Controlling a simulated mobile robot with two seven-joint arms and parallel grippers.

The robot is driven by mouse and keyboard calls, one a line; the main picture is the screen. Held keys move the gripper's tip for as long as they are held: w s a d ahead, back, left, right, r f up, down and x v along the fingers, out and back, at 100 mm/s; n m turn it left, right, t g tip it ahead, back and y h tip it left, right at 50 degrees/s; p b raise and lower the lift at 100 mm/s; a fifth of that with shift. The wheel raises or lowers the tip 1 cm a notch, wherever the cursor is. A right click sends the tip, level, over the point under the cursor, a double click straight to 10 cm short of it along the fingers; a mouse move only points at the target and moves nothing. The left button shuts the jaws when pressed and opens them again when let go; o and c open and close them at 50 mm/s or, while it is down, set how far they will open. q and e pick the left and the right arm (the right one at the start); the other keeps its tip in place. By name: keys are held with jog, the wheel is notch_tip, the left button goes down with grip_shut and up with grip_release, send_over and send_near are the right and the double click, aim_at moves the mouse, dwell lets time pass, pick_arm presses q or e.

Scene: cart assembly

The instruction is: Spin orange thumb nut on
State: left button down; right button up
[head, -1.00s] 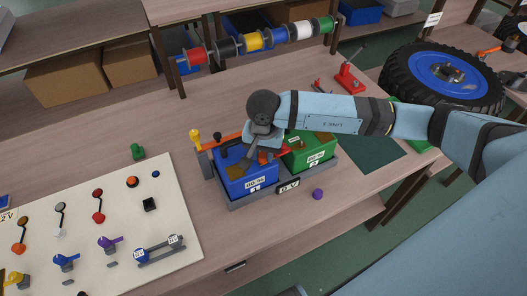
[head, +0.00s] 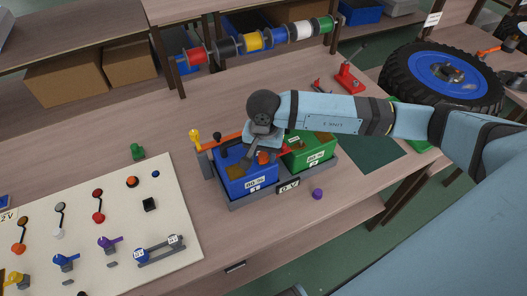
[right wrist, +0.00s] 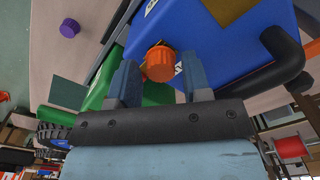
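The orange thumb nut (head: 263,157) sits on top of the blue battery (head: 250,178), near its edge towards the green battery (head: 312,156). In the right wrist view the orange nut (right wrist: 158,64) lies between the two fingertips, with a gap on each side. My right gripper (right wrist: 158,72) is open around or just above it; the exact height is hard to tell. In the head view my right gripper (head: 262,147) is over the blue battery and hides part of its top. The post under the nut is hidden. My left gripper is out of view.
A purple nut (head: 317,194) lies on the table in front of the grey tray (head: 238,205). A white panel (head: 100,225) with levers lies at left.

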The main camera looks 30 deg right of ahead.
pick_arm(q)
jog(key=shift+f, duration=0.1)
pick_arm(e)
grip_shut()
jog(key=shift+o, duration=1.2)
grip_release()
